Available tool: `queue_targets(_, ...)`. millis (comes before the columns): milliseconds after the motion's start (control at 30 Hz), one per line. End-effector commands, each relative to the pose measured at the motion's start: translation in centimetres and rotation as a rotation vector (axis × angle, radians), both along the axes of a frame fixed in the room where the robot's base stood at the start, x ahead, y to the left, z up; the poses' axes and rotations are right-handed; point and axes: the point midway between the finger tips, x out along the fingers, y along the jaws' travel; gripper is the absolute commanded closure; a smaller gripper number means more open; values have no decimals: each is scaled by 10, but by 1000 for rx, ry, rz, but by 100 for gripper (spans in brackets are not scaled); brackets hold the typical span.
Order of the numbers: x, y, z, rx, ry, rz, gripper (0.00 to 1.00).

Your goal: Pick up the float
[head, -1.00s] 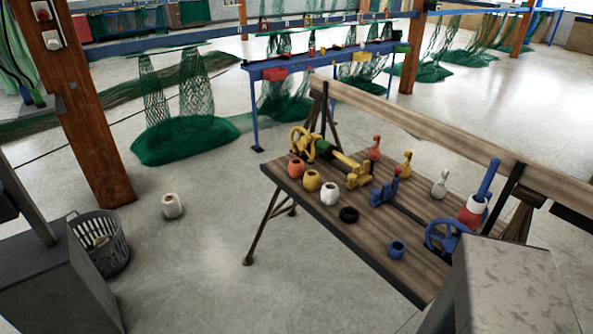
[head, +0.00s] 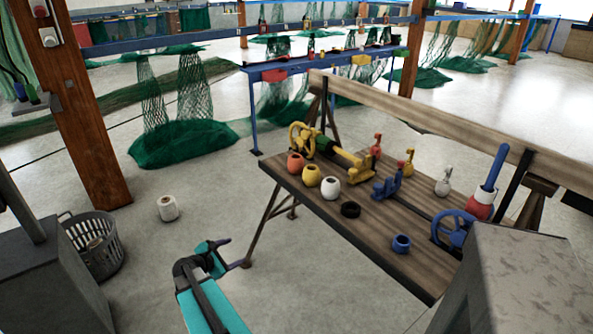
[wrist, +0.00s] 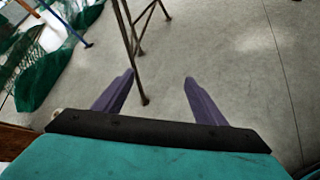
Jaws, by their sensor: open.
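Several small round floats with holes stand on the wooden bench: an orange one (head: 295,163), a yellow one (head: 312,175), a white one (head: 330,188) and a blue one (head: 401,244). A white float-like roll (head: 168,208) lies on the floor left of the bench. I cannot tell which one is the task's float. My gripper (head: 236,252) is in front of the bench's left legs, below and left of the floats. In the wrist view, its fingers (wrist: 159,77) are apart and empty, with floor and bench legs beyond.
The bench (head: 350,235) also carries a black ring (head: 350,210), a blue clamp (head: 388,186), a yellow tool (head: 355,166) and a blue wheel (head: 452,232). A grey basket (head: 95,250) stands at left beside a wooden post (head: 95,130). Green nets (head: 185,140) hang behind. Floor between is clear.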

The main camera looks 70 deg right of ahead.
Motion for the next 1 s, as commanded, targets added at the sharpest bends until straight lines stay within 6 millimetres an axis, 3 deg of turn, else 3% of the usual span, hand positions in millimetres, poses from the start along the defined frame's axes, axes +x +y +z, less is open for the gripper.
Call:
queue_targets(33, -4, -26, 10, -43, 35, 16, 35)
queue_targets(100, -11, -58, 31, -104, 100, 49, 35)
queue_targets(300, -39, -141, 96, -269, 318, 118, 35)
queue_targets(500, -72, -199, 153, -389, 540, 154, 35)
queue_targets(700, -90, -224, 182, -439, 662, 167, 35)
queue_targets(1000, -91, -226, 186, -446, 678, 170, 35)
